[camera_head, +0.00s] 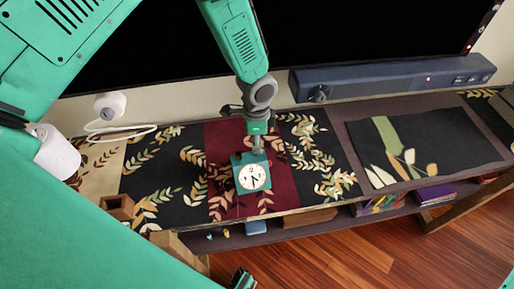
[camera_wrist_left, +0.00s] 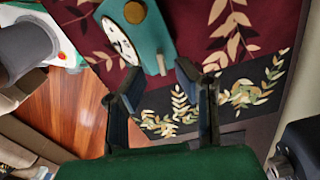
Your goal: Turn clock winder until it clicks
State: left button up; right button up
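The teal clock (camera_head: 253,177) with a white round face stands on the dark red part of the table runner. In the left wrist view the clock (camera_wrist_left: 150,40) shows its face edge-on and a round gold knob (camera_wrist_left: 135,12). A small tan peg also sticks out of its near side. I cannot tell which of these is the winder. My left gripper (camera_head: 257,128) is at the clock's far side, close above it. Its two fingers (camera_wrist_left: 158,88) are spread, with nothing between them, and the clock lies just beyond the tips. A dark gripper part (camera_head: 243,278) shows at the bottom edge, mostly cut off.
A dark blue soundbar (camera_head: 390,80) stands behind the shelf, below a black screen. A small brown wooden box (camera_head: 118,207) and a white roll (camera_head: 57,152) are at the left. Books (camera_head: 435,193) lie on the lower shelf. The dark mat at right (camera_head: 430,145) is clear.

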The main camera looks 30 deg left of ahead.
pick_arm(q)
notch_tip(320, 180, up, 8)
dwell(0.5)
